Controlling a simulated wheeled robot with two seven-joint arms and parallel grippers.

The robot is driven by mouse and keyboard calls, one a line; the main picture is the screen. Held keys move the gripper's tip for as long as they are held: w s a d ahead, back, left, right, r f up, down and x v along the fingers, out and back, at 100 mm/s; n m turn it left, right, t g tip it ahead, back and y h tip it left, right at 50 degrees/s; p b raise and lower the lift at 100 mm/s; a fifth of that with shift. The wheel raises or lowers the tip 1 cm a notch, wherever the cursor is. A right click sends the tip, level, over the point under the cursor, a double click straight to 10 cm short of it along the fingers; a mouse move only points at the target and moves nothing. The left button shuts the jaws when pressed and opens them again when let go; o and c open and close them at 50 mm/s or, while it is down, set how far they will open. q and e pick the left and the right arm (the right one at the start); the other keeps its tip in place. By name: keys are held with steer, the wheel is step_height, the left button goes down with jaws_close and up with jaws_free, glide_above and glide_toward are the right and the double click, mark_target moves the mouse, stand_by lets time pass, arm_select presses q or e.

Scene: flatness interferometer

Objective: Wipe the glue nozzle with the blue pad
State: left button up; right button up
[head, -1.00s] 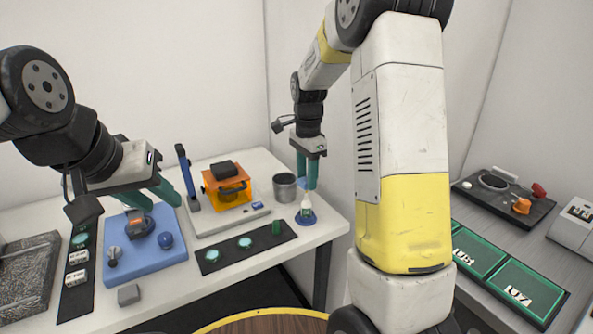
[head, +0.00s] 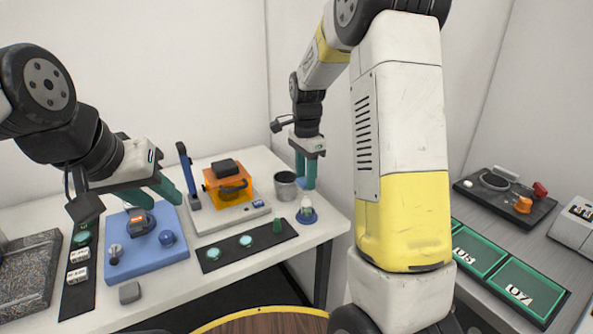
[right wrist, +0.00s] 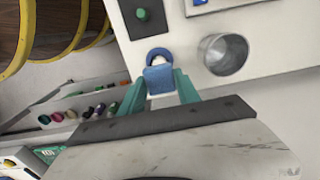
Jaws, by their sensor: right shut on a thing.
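The glue bottle (head: 306,208) is small and pale and stands upright in a round blue holder at the front right of the white table. My right gripper (head: 305,178) is shut on the blue pad (head: 306,184), just above and behind the bottle in the head view. In the right wrist view the pad (right wrist: 159,79) sits between the green fingertips and overlaps the bottle's pale top (right wrist: 158,61), so I cannot tell whether they touch. The nozzle is mostly hidden there. My left gripper (head: 152,192) is empty, its green fingers apart over the blue fixture.
A metal cup (head: 285,187) stands close to the left of my right gripper. An orange-housed device (head: 228,184) and a blue fixture plate (head: 120,266) lie further left. A black strip with green discs (head: 214,265) lies in front. A grey block (head: 130,293) is near the front edge.

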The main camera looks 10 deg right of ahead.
steer(key=shift+d, duration=0.15)
steer(key=shift+d, duration=0.5)
steer(key=shift+a, duration=0.15)
steer(key=shift+a, duration=0.55)
steer(key=shift+d, duration=0.1)
steer(key=shift+d, duration=0.6)
steer(key=shift+a+f, duration=0.1)
steer(key=shift+a, duration=0.1)
